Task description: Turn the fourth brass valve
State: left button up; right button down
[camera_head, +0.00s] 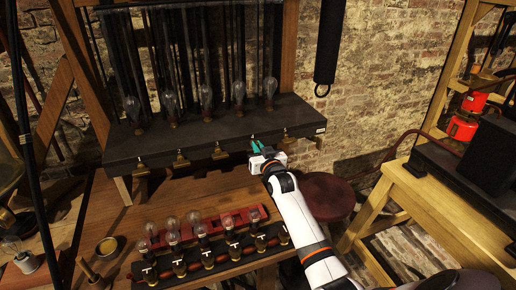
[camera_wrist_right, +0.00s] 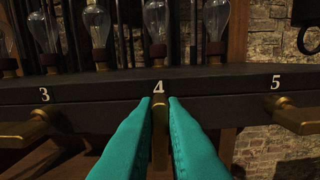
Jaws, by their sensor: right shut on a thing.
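The fourth brass valve (camera_wrist_right: 159,132) is on the front of the black shelf (camera_head: 215,122), under a white number 4. In the right wrist view its handle shows narrow and upright between the teal fingers of my right gripper (camera_wrist_right: 159,112). In the head view my right gripper (camera_head: 253,145) reaches the shelf front and hides this valve. The fingers are shut on the valve from both sides. The third valve (camera_wrist_right: 30,127) is to its left and the fifth valve (camera_wrist_right: 300,120) to its right. My left gripper is not in view.
Glass bulbs (camera_head: 238,90) stand along the top of the shelf. Below, a wooden bench (camera_head: 110,215) carries a red rack (camera_head: 240,216) and a black rack with small bulbs. A round dark red stool (camera_head: 328,195) stands right of my forearm. A brick wall is behind.

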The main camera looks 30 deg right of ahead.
jog(key=shift+s+d+f+m, duration=0.1)
jog(key=shift+d+f+m, duration=0.1)
jog(key=shift+m, duration=2.65)
jog(key=shift+w+d+f+m, duration=0.1)
jog(key=shift+d+f+m, duration=0.15)
jog(key=shift+m, duration=2.65)
jog(key=shift+s+d+f+m, duration=0.1)
jog(key=shift+d+f+m, duration=0.1)
jog(key=shift+m, duration=2.65)
jog(key=c, duration=1.5)
grip_release()
jog(key=b+v, duration=0.1)
jog(key=v, duration=1.1)
jog(key=shift+f, duration=0.1)
